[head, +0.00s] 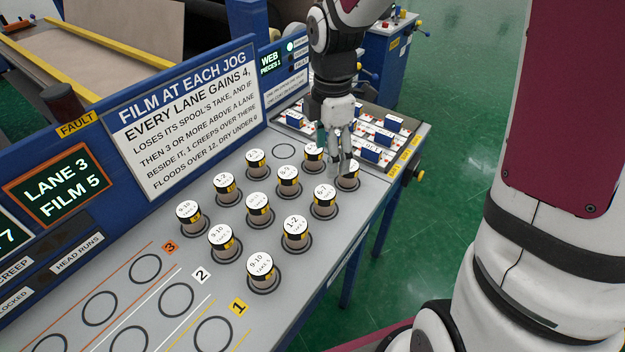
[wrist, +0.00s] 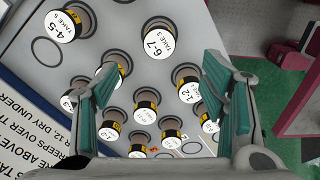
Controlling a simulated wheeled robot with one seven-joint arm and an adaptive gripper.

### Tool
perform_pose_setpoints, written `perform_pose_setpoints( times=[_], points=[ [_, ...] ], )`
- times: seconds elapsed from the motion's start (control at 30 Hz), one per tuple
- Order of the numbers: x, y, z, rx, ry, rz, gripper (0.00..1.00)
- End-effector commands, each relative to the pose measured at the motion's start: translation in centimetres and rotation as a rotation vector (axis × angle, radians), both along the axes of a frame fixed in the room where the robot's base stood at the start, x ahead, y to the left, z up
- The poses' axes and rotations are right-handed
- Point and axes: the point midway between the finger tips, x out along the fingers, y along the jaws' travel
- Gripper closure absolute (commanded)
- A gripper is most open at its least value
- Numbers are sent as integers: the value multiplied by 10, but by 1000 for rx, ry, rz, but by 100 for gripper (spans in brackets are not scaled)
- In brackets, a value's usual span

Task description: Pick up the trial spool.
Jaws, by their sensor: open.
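Several upright black-and-yellow spools with white top labels stand in three rows of rings on the grey table. I cannot tell which is the trial spool. In lane 1 are a 9-10 spool (head: 264,261), a 1-2 spool (head: 297,229), a 6-7 spool (head: 323,198) and a far spool (head: 349,182) partly hidden by my fingers. The wrist view shows the 6-7 spool (wrist: 160,38), marked take 3, and a 4-5 spool (wrist: 67,24), marked take 5. My gripper (head: 341,163) points down, open, at the far end of lane 1; its fingers (wrist: 160,84) spread with nothing gripped between them.
A tray (head: 420,137) of blue-and-white blocks lies past the spools. A blue sign panel (head: 185,110) rises along the table's left side. Empty rings (head: 175,299) lie at the near end, and one empty ring (head: 284,151) at the far end of lane 3.

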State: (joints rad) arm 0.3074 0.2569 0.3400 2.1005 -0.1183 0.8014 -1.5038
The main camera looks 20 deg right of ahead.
Motion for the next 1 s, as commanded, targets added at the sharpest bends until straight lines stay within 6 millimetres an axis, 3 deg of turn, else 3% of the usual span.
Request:
perform_pose_setpoints(
  times=[0.4, 0.67, 1.0],
  points=[
    [0, 1, -70, 1, 4, 4, 34],
    [-1, 1, -88, 1, 3, 2, 34],
    [0, 5, -131, 1, 2, 2, 34]
  ],
)
